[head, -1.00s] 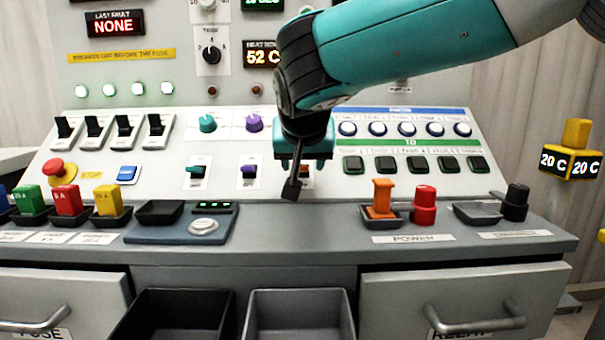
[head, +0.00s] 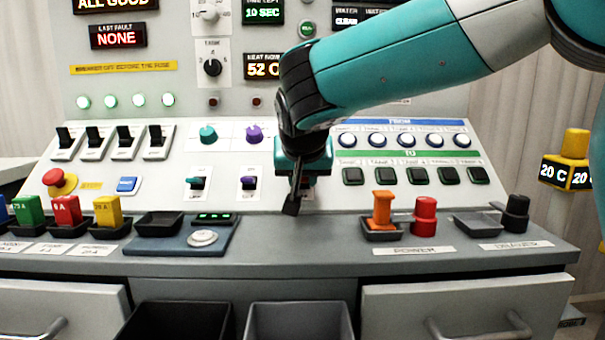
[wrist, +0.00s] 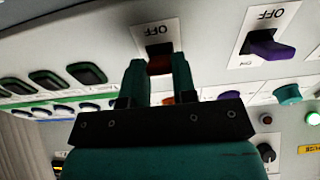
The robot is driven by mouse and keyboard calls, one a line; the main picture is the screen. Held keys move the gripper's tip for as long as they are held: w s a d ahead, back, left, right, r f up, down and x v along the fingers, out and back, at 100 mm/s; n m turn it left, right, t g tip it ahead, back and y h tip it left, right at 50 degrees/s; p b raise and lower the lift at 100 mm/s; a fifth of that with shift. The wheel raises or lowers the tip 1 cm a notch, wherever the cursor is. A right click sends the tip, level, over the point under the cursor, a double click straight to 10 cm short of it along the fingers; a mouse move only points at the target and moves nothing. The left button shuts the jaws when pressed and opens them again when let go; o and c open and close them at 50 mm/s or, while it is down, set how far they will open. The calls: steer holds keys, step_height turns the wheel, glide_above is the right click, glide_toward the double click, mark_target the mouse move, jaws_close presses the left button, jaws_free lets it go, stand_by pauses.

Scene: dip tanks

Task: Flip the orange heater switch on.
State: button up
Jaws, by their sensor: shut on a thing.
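The orange heater switch (wrist: 160,66) shows as a dark orange-red piece between the two teal fingers of my gripper (wrist: 157,75) in the wrist view. Its white plate reads OFF (wrist: 162,29) beyond the fingertips. My gripper is shut on this switch. In the head view my gripper (head: 296,195) is at the lower panel, right of the purple switch, and hides the orange switch. Which way the lever is set cannot be told.
The purple switch (head: 249,183) and teal switch (head: 196,183) stand close to the left. Rows of buttons (head: 401,176) lie to the right. An orange plug (head: 382,207) and red plug (head: 425,212) stand on the ledge. Two open bins (head: 297,308) are below.

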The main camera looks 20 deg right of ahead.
mark_target(302, 184)
steer(key=shift+w+d+r+g+y+p, duration=0.15)
steer(key=shift+r+g+p, duration=0.35)
steer(key=shift+p, duration=1.05)
steer(key=shift+w+r+g+y+p, duration=0.2)
steer(key=shift+r+g+p, duration=0.3)
steer(key=shift+p, duration=1.05)
steer(key=g+p, duration=0.1)
steer(key=p, duration=0.2)
steer(key=g+p, duration=0.1)
steer(key=p, duration=0.2)
steer(key=g+y+p, duration=0.1)
steer(key=p, duration=0.2)
steer(key=shift+w+d+r, duration=0.2)
steer(key=shift+w+r, duration=0.15)
steer(key=shift+w, duration=0.05)
steer(key=g+p, duration=0.1)
steer(key=p, duration=0.3)
steer(key=w+g+y+p, duration=0.1)
steer(key=g+p, duration=0.1)
steer(key=p, duration=0.2)
steer(key=shift+d+p, duration=0.15)
steer(key=shift+p, duration=0.15)
steer(key=g+p, duration=0.1)
steer(key=p, duration=0.1)
steer(key=g+p, duration=0.1)
steer(key=p, duration=0.2)
steer(key=shift+w+f+g+y, duration=0.3)
steer(key=shift+w+y, duration=0.05)
steer(key=shift+w, duration=0.05)
steer(key=shift+f, duration=0.15)
